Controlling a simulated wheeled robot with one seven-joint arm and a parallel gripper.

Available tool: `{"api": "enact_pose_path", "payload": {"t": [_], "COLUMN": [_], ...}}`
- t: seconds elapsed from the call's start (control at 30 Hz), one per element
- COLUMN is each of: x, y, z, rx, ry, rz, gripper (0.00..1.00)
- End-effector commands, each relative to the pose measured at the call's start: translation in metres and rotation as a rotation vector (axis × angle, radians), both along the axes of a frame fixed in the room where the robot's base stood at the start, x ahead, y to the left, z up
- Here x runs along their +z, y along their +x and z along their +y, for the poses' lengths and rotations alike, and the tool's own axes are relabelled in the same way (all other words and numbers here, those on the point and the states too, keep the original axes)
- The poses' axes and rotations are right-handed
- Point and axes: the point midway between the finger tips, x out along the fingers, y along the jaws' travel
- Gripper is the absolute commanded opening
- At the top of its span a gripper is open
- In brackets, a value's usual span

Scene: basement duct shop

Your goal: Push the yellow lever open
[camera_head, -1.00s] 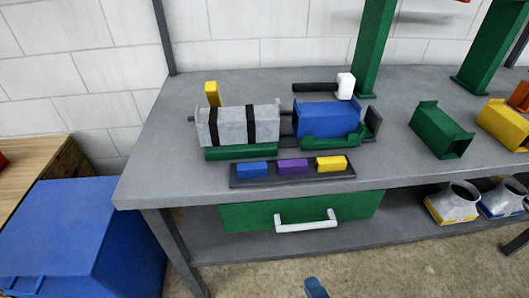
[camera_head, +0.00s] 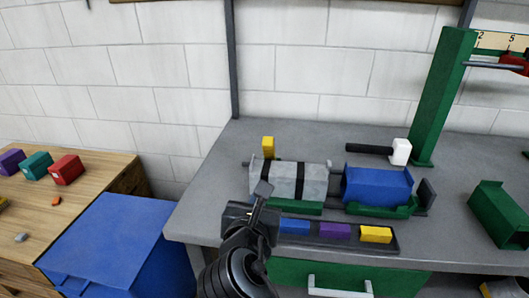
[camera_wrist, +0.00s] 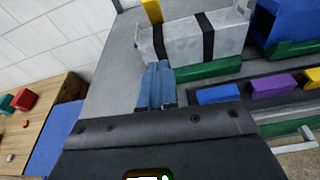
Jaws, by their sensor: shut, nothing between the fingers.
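The yellow lever (camera_head: 268,146) stands upright behind the left end of a grey cylinder block with black bands (camera_head: 315,181). In the wrist view the lever (camera_wrist: 153,11) shows at the top edge, partly cut off, beside the grey block (camera_wrist: 185,40). My gripper (camera_head: 263,190) is in front of the block's left end in the head view. In the wrist view my gripper (camera_wrist: 158,70) has its blue fingers together, empty, pointing toward the block's near left corner. The lever is beyond the fingertips, apart from them.
A blue duct piece (camera_head: 378,186) in a green cradle sits right of the block. A tray with blue, purple and yellow blocks (camera_head: 335,231) lies in front. A hammer (camera_head: 400,151) lies behind. A blue bin (camera_head: 115,240) and wooden bench (camera_head: 105,170) stand left.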

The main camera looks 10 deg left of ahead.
Motion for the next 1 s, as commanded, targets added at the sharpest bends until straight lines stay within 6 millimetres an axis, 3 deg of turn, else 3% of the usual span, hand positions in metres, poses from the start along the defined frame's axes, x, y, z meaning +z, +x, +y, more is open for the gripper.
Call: {"api": "enact_pose_path", "payload": {"t": [0.2,0.63,0.77,1.0], "x": [0.019,0.019,0.016,0.005], "y": [0.008,0.013,0.028,0.073], "z": [0.012,0.011,0.011,0.009], "rx": [0.001,0.0,0.0,-0.001], "ry": [-0.077,-0.08,-0.079,-0.08], "rz": [-0.012,-0.013,-0.013,-0.012], "gripper": [0.0,0.0,0.0,0.0]}}
